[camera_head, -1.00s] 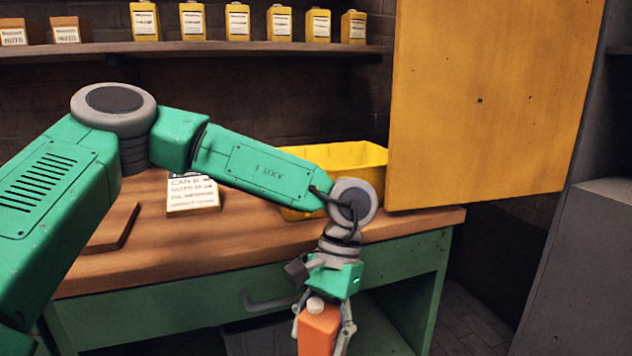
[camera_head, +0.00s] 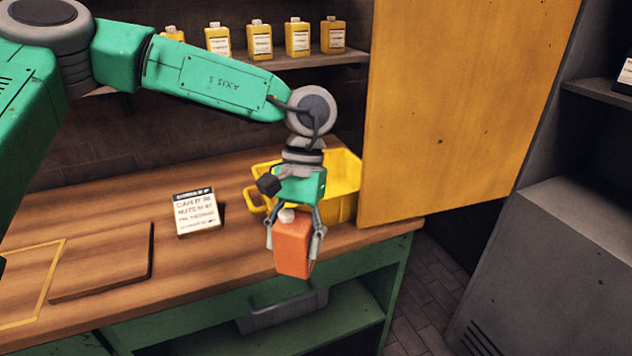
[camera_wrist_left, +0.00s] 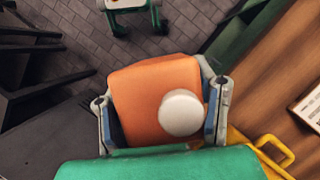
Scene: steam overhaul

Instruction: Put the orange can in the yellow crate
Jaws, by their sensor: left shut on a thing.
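The orange can (camera_head: 292,248) with a white cap hangs upright in my left gripper (camera_head: 295,236), whose fingers are shut on its two sides. The can is in front of the yellow crate (camera_head: 345,207), near the workbench's front edge, and hides part of the crate. In the left wrist view the can (camera_wrist_left: 150,95) sits between the two fingers, and the crate's yellow handle (camera_wrist_left: 272,150) shows at the lower right. The crate stands on the bench top, and its inside is mostly hidden by my gripper. My right gripper is not in view.
A yellow panel (camera_head: 460,100) stands just right of the crate. A note card (camera_head: 196,212) and a flat wooden board (camera_head: 105,262) lie on the wooden bench (camera_head: 190,265). Several yellow cans stand on the shelf (camera_head: 345,57) above. A grey bin (camera_head: 282,308) is under the bench.

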